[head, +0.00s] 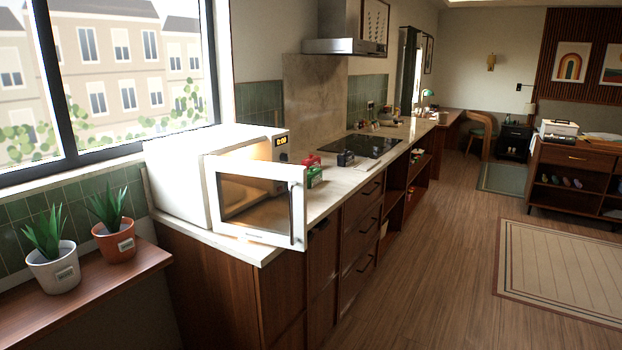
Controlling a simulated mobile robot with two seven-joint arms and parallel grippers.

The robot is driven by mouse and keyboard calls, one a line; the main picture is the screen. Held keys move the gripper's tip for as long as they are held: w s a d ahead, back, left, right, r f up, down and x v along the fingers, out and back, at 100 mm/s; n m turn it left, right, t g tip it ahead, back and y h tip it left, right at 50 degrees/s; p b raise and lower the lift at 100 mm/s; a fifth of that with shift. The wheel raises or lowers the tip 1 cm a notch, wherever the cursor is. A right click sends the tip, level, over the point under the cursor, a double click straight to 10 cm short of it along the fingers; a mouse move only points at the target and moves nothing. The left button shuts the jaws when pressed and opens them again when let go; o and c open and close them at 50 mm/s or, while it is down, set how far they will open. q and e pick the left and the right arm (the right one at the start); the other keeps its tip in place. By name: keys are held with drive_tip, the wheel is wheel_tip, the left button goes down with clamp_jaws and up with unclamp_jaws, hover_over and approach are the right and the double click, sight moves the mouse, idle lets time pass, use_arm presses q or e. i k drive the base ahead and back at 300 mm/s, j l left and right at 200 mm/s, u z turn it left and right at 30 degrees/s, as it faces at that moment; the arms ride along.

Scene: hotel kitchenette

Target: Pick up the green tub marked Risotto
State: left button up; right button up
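A small green item (315,177) sits on the counter just right of the open microwave door, close to a red item (310,160). It may be the green tub, but it is too small for me to read any marking, and the door's edge is close in front of it. Neither of my grippers is in the head view.
A white microwave (178,185) stands on the near counter end, its door (300,207) swung open over the front edge. A dark cooktop (368,146) lies farther along. Two potted plants (53,268) (115,240) stand on a wooden shelf at left. The wooden floor (430,260) is clear.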

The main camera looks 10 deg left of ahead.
sight(313, 180)
drive_tip(key=i+l+z, duration=0.2)
drive_tip(key=i, duration=0.2)
drive_tip(key=i+z, duration=0.2)
drive_tip(key=i, duration=0.25)
drive_tip(key=i+l, duration=0.1)
drive_tip(key=i, duration=0.55)
drive_tip(key=i+l+z, duration=0.1)
drive_tip(key=i, duration=0.55)
drive_tip(key=i+u, duration=0.25)
drive_tip(key=u, duration=0.15)
drive_tip(key=i+l+u, duration=0.2)
drive_tip(key=u, duration=0.15)
drive_tip(key=i+l+u, duration=0.2)
drive_tip(key=u, duration=0.2)
drive_tip(key=i+l+u, duration=0.15)
drive_tip(key=u, duration=0.2)
drive_tip(key=i+l+u, duration=0.1)
drive_tip(key=u, duration=0.3)
drive_tip(key=l+u, duration=0.35)
drive_tip(key=i+j, duration=0.05)
